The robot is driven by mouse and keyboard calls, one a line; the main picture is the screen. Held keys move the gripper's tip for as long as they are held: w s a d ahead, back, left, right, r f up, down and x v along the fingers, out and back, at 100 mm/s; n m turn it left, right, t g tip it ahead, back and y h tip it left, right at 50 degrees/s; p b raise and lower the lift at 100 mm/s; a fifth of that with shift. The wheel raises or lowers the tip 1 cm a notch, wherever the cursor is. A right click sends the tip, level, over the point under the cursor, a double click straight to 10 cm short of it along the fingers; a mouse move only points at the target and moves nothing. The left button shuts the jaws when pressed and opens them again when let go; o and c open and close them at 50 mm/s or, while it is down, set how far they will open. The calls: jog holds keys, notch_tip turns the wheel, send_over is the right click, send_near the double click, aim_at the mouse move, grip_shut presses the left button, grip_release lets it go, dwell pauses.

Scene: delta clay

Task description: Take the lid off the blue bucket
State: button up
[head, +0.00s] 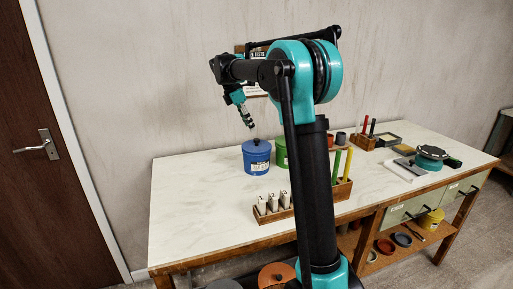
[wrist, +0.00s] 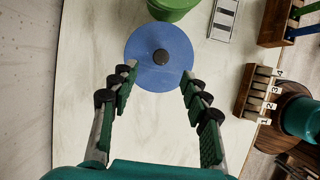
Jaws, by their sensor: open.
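The blue bucket (head: 257,160) stands upright on the white table, with its blue lid (head: 256,146) on top. A dark knob (head: 256,141) sticks up from the middle of the lid. In the wrist view the round lid (wrist: 159,72) is seen from above, with its dark knob (wrist: 161,57) near the centre. My gripper (head: 250,123) is just above and slightly left of the knob in the head view. In the wrist view my gripper (wrist: 157,72) is open, with its two fingers spread to either side of the lid and nothing held between them.
A green bucket (head: 281,152) stands close behind and right of the blue one. A wooden rack (head: 273,211) with white labelled pieces is in front. A round teal-sided object (head: 431,158) sits at the table's right. The table (head: 190,205) is clear on the left.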

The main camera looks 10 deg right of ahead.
aim_at(256, 139)
jog(key=shift+x, duration=3.7)
grip_shut()
